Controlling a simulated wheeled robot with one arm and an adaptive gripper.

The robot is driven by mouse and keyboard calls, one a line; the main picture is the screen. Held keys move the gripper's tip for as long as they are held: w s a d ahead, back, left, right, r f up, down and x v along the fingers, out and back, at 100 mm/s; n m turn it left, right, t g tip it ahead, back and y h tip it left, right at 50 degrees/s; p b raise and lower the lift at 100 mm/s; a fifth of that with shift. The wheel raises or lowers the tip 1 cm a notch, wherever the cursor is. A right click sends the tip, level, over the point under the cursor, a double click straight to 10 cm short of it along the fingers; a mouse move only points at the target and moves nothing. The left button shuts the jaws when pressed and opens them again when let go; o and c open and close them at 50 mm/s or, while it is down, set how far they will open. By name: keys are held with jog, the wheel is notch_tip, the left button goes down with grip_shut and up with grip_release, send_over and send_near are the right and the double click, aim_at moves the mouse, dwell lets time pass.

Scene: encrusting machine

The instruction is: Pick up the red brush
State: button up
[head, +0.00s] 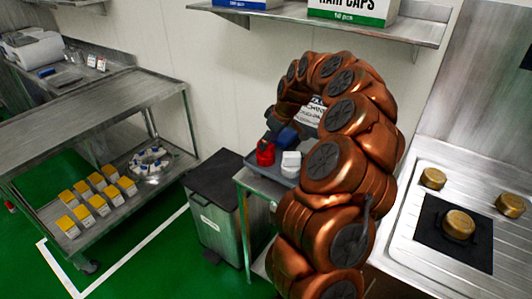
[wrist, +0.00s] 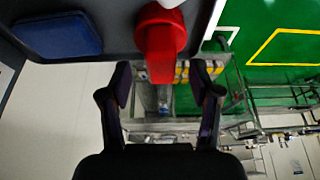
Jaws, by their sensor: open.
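The red brush (wrist: 160,38) shows at top centre in the wrist view, with a broad rounded part and a narrower part pointing towards me. In the head view the small red thing (head: 265,154) stands on a grey tray (head: 262,170), left of my arm; bristles cannot be made out. My gripper (wrist: 162,78) is open, its two dark fingers standing left and right of the brush's narrow end with gaps on both sides. I see no contact. In the head view my arm mostly hides the gripper.
A white item (head: 291,164) stands close beside the brush. A blue item (wrist: 58,36) lies to the left in the wrist view. A grey bin (head: 215,215) stands left of the small table. A steel rack (head: 90,120) holds yellow-topped blocks (head: 97,204). A shelf (head: 330,24) hangs above.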

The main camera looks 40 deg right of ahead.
aim_at(266, 152)
jog(key=shift+p+x, duration=0.4)
jog(key=shift+x, duration=1.1)
jog(key=shift+c, duration=0.3)
grip_shut()
